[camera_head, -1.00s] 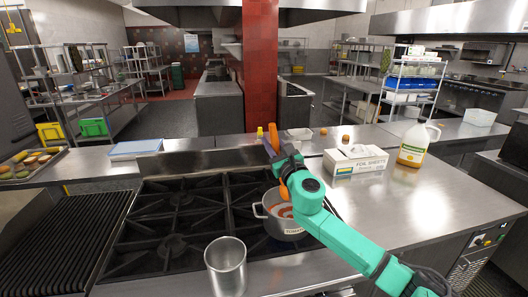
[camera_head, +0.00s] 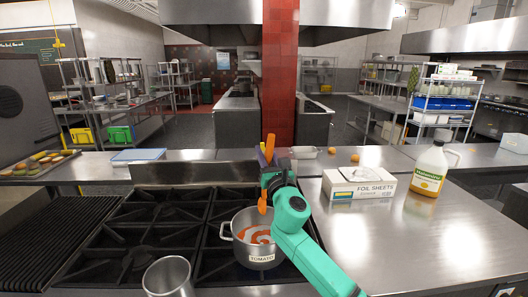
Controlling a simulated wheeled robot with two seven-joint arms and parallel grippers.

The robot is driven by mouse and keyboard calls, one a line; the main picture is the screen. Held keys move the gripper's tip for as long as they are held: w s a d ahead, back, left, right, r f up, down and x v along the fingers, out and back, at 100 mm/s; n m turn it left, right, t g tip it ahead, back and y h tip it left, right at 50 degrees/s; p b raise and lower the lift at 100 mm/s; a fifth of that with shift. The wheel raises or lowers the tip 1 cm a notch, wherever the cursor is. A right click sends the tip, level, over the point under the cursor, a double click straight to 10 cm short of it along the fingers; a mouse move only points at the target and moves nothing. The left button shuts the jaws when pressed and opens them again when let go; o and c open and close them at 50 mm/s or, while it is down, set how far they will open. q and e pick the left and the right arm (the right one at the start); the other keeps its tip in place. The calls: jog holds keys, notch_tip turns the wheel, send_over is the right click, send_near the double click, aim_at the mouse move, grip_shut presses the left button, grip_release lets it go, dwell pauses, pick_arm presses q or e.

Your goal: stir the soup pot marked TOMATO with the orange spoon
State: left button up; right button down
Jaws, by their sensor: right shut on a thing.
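The steel pot marked TOMATO (camera_head: 258,257) stands on the right front of the stove, with orange-red soup (camera_head: 256,236) in it. My right gripper (camera_head: 268,178) is above the pot, shut on the orange spoon (camera_head: 270,146). The spoon's top sticks up above the gripper, and an orange part shows below it, over the pot. My left gripper is out of view.
A steel cylinder (camera_head: 168,277) stands at the front of the stove. The counter right of my arm is largely clear.

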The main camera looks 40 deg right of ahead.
aim_at(264, 191)
jog(key=f+b, duration=0.8)
jog(key=f, duration=0.1)
jog(key=w+f+b, duration=0.1)
jog(key=f+b, duration=0.3)
jog(key=f, duration=0.1)
jog(key=shift+w+d, duration=0.1)
jog(key=shift+d, duration=0.2)
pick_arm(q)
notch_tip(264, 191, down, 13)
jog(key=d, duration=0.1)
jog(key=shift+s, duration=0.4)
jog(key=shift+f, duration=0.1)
pick_arm(e)
jog(key=shift+r, duration=0.1)
